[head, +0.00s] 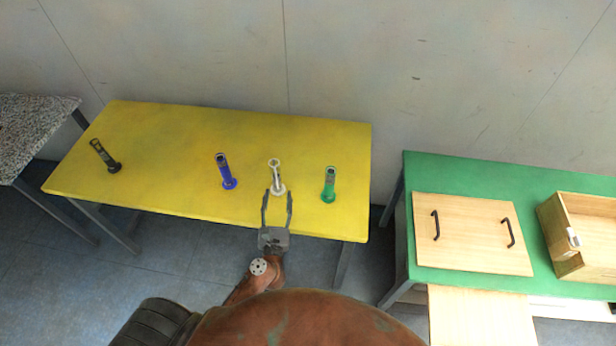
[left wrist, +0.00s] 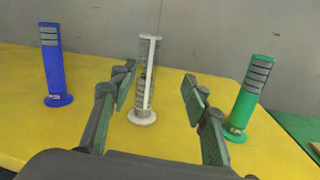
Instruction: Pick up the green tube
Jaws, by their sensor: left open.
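The green tube (head: 329,184) stands upright on the yellow table (head: 180,130), near its right end. In the left wrist view the green tube (left wrist: 246,97) is to the right of my gripper's right finger, apart from it. My left gripper (head: 277,194) is open and empty at the table's front edge, in front of the white tube (head: 276,176). In the left wrist view the white tube (left wrist: 145,80) shows between the open fingers (left wrist: 158,95), farther off. My right gripper is in neither view.
A blue tube (head: 226,172) and a black tube (head: 105,156) stand to the left on the yellow table. A green table (head: 425,170) at right bears a wooden board with two black handles (head: 470,235) and a wooden box (head: 560,240). A speckled table (head: 30,130) is at far left.

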